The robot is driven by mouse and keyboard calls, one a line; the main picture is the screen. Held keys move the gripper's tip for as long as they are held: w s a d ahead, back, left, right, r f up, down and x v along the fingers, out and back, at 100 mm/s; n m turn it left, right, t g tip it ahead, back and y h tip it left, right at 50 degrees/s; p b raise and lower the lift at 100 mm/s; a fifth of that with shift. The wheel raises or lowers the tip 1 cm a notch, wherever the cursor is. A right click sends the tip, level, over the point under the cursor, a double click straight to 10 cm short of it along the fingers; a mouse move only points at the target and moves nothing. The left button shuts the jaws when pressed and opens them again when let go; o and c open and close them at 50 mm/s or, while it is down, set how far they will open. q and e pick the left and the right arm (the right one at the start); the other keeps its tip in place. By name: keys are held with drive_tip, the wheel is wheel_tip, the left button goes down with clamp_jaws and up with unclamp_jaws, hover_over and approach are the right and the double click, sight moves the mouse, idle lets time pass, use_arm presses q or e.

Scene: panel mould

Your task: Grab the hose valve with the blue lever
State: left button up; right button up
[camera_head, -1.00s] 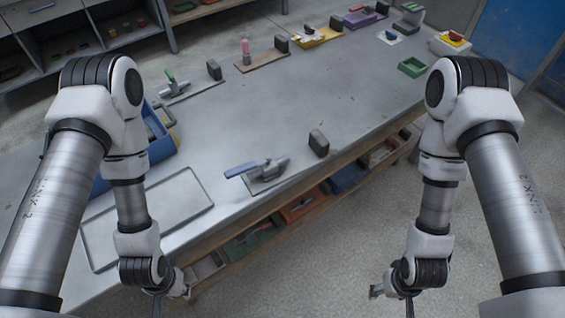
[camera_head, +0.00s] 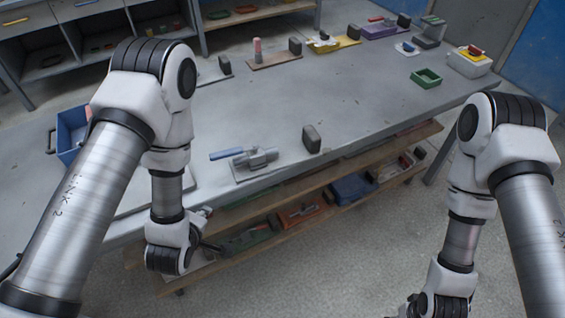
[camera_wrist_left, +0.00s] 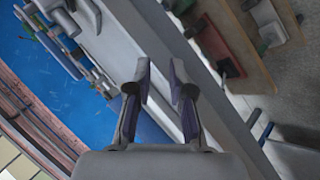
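The hose valve (camera_head: 259,157) is grey with a blue lever (camera_head: 231,153) pointing left. It lies on a flat grey plate (camera_head: 248,173) near the table's front edge. My left gripper (camera_head: 208,229) is below and left of the valve in the head view, at the table's front edge and apart from the valve. In the left wrist view its two fingers (camera_wrist_left: 160,76) are spread with nothing between them. I cannot clearly make out the valve in that view. My right gripper (camera_head: 400,311) is at the bottom edge, mostly cut off, far from the valve.
A dark block (camera_head: 311,139) stands right of the valve. A blue bin (camera_head: 71,133) is at the table's left end. Below the tabletop (camera_head: 350,95) runs a shelf with bins, including a blue one (camera_head: 351,189). The middle of the table is clear.

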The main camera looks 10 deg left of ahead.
sight(236, 154)
use_arm(q)
drive_tip(key=w+d+n+t+b, duration=0.1)
drive_tip(key=w+b, duration=0.1)
drive_tip(key=w+n+t+b, duration=0.1)
drive_tip(key=w+t+b, duration=0.1)
drive_tip(key=w+b, duration=0.1)
drive_tip(key=w+d+r+n+t+b, duration=0.1)
drive_tip(key=w+t+b, duration=0.1)
drive_tip(key=b, duration=0.1)
drive_tip(key=shift+w+d+h, duration=0.35)
drive_tip(key=shift+w+h, duration=0.05)
drive_tip(key=w+d+r+t+b, duration=0.1)
drive_tip(key=w, duration=0.2)
drive_tip(key=w+d+r+t+b, duration=0.1)
drive_tip(key=w+r+b, duration=0.1)
drive_tip(key=w, duration=0.1)
drive_tip(key=w+d+r+t+h+b, duration=0.1)
drive_tip(key=w, duration=0.2)
drive_tip(key=shift+w+r, duration=0.3)
drive_tip(key=shift+w+f, duration=0.1)
drive_tip(key=shift+w, duration=0.3)
clamp_jaws()
use_arm(e)
wheel_tip(236, 154, down, 15)
drive_tip(key=shift+a+f, duration=0.15)
drive_tip(key=shift+f, duration=0.05)
